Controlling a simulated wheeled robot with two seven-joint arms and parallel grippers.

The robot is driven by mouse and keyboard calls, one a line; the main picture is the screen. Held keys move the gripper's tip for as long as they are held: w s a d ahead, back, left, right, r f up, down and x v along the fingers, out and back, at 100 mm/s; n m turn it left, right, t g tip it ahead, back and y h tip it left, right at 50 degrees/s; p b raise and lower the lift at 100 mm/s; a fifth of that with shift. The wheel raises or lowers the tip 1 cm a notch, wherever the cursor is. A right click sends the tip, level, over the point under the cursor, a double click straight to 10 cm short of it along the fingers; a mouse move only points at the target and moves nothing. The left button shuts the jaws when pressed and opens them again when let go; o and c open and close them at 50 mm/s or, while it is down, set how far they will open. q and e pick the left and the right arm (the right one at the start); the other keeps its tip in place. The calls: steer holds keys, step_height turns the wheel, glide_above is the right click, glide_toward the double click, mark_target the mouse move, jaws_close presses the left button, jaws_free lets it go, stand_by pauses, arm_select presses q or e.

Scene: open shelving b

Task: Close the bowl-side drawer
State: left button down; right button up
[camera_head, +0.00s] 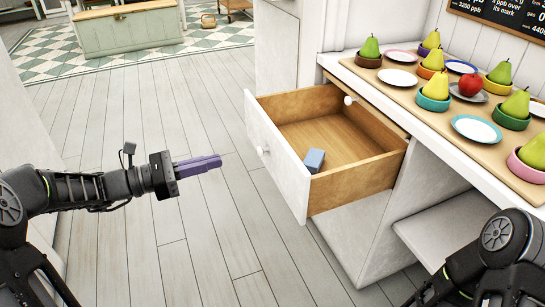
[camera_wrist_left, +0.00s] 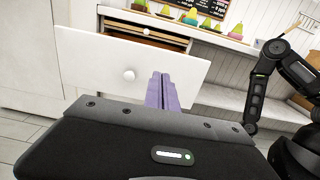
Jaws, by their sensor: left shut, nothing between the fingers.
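The drawer (camera_head: 277,160) stands pulled out from the white counter, with a white front, a round knob and a wooden inside. A small blue block (camera_head: 314,160) lies in it near the front right corner. My left gripper (camera_head: 219,161) is shut and empty, with purple fingers, in front of the drawer and apart from it in the head view. In the left wrist view the drawer front (camera_wrist_left: 90,72) is ahead, and the gripper's fingers (camera_wrist_left: 161,76) overlap its right half. Several bowls (camera_head: 433,103) hold fruit on the counter above the drawer. My right gripper is out of view.
The counter top (camera_head: 375,93) carries several plates, bowls, pears and a red apple. Another knob (camera_head: 348,100) shows behind the open drawer. Open shelving (camera_head: 455,235) lies to its right. The plank floor (camera_head: 110,130) left of the drawer is clear.

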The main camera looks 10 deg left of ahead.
mark_target(279, 145)
arm_select(q)
steer(key=shift+d, duration=0.15)
steer(key=b+x, duration=0.4)
steer(key=x, duration=0.9)
steer(key=shift+f+b, duration=0.1)
steer(key=shift+b, duration=0.3)
steer(key=shift+w+d, duration=0.2)
steer(key=shift+d, duration=0.1)
steer(key=shift+d, duration=0.1)
steer(key=p+x, duration=0.6)
steer(key=x, duration=2.1)
steer(key=shift+d+r+p, duration=0.25)
steer(key=shift+r+p, duration=0.05)
steer(key=shift+r, duration=0.25)
